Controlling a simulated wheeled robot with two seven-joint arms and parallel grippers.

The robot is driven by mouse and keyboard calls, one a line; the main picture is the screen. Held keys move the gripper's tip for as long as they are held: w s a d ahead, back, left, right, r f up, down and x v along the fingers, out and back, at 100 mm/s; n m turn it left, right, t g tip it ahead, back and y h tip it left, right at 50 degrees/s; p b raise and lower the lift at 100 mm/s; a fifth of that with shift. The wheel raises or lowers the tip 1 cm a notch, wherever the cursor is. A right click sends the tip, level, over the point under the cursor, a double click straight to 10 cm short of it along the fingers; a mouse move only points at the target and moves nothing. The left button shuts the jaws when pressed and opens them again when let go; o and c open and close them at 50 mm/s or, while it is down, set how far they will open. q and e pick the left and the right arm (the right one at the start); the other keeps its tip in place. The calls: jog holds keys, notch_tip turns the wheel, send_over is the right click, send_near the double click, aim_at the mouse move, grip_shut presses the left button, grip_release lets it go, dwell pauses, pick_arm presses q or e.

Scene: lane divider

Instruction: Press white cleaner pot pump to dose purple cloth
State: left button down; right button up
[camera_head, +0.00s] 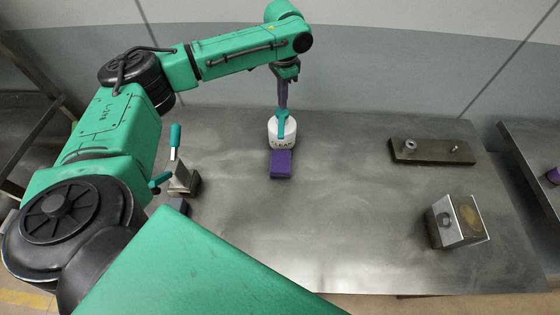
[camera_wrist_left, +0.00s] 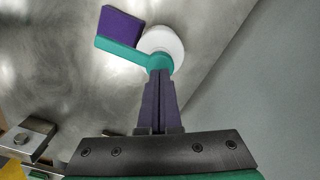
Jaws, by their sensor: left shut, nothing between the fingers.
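The white cleaner pot (camera_head: 283,138) stands upright near the back of the metal table, with a teal pump (camera_head: 282,122) on top. It also shows in the left wrist view (camera_wrist_left: 163,42), where the teal pump's spout (camera_wrist_left: 119,50) reaches over the purple cloth (camera_wrist_left: 121,24). The folded purple cloth (camera_head: 281,164) lies right in front of the pot. My left gripper (camera_head: 282,105) is shut and empty, pointing down right above the pump head. In the left wrist view its fingertips (camera_wrist_left: 160,75) appear at the pump head; I cannot tell whether they touch. My right gripper is not in view.
A teal-handled tool on a metal block (camera_head: 184,179) stands at the left of the table. The table's middle is clear.

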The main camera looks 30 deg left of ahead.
pick_arm(q)
jog(key=shift+f, duration=0.1)
jog(key=shift+f, duration=1.5)
jog(key=shift+r, duration=0.15)
jog(key=shift+r+p, duration=1.4)
jog(key=shift+p, duration=0.25)
jog(key=shift+r, duration=0.1)
